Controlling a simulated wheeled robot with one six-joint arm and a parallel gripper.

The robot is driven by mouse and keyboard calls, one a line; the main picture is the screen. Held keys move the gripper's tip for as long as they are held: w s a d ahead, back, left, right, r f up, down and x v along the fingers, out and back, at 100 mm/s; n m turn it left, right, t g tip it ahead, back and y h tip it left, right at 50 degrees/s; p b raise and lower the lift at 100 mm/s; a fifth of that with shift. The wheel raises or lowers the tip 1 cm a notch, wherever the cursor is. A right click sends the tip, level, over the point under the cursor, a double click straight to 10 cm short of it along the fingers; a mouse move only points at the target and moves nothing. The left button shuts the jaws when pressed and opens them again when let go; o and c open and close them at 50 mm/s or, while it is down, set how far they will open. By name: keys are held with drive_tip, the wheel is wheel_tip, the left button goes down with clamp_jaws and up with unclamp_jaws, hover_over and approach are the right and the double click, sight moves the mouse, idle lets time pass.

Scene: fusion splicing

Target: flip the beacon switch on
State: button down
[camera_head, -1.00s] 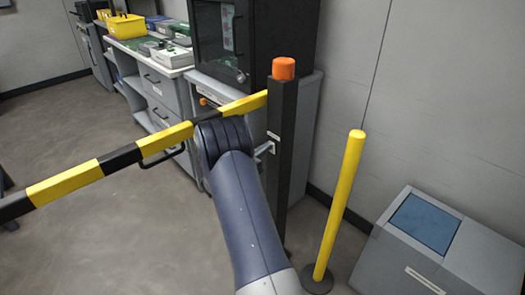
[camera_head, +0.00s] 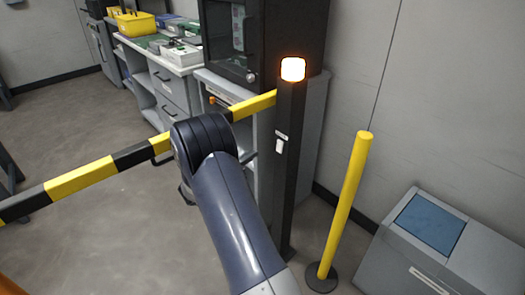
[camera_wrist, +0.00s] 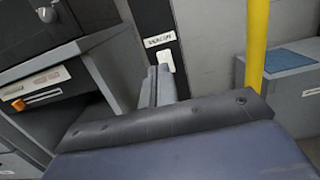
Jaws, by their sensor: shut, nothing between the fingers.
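The beacon (camera_head: 293,69) on top of the dark post (camera_head: 287,165) glows bright white-orange. The white beacon switch (camera_head: 279,146) is on the post's face under a small label. In the wrist view the switch (camera_wrist: 166,60) sits below the label (camera_wrist: 159,39) reading "BEACON". My gripper (camera_wrist: 158,72) is shut and empty; its fingertips appear just below and left of the switch there, and I cannot tell whether they touch it. In the head view my arm hides the gripper.
A yellow-black barrier arm (camera_head: 80,179) reaches left from the post. A yellow bollard (camera_head: 345,205) and a grey bin with a blue lid panel (camera_head: 430,222) stand to the right. A dark cabinet (camera_head: 262,40) and a workbench (camera_head: 170,60) are behind.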

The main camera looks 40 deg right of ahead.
drive_tip(key=a, duration=0.3)
drive_tip(key=shift+s+a+r, duration=0.15)
drive_tip(key=shift+a+r, duration=0.1)
drive_tip(key=shift+a, duration=0.1)
drive_tip(key=shift+d, duration=0.1)
